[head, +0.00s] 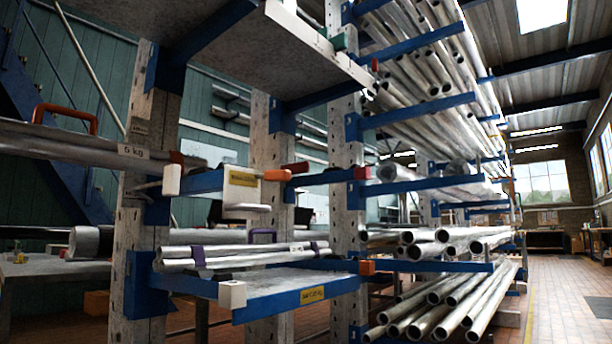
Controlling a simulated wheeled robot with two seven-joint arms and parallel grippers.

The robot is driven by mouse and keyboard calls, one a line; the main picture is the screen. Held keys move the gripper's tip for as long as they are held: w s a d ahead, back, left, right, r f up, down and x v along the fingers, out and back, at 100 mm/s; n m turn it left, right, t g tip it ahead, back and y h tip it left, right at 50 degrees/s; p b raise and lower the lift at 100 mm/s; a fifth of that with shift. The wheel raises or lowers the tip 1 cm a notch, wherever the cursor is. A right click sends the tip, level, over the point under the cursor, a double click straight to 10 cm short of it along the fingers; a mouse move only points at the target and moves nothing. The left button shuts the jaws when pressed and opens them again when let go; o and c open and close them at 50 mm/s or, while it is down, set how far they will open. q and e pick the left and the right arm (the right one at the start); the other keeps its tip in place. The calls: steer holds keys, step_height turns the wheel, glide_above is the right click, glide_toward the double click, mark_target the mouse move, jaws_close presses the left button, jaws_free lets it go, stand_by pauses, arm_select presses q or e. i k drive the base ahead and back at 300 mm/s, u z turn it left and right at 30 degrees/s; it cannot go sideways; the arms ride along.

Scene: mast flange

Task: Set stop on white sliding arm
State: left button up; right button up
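Neither of my grippers shows in the head view. A cantilever rack with blue arms on pale, perforated posts fills the picture. A cream-white block with a yellow label (241,190) sits at the middle level, with an orange end piece (276,175) beside it. White end pieces show at the left arm's tip (171,179) and on the low shelf's front corner (232,294). I cannot tell which of these is the stop or the white sliding arm.
Metal tubes (440,310) lie stacked on the rack's right arms. A thick bar marked 5 kg (75,145) and an orange handle (64,118) are at left. A grey shelf (270,50) overhangs above. The tiled aisle (560,290) at right is clear.

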mark_target(273, 175)
steer(key=z, duration=0.3)
steer(key=i, duration=1.1)
steer(key=u, duration=0.25)
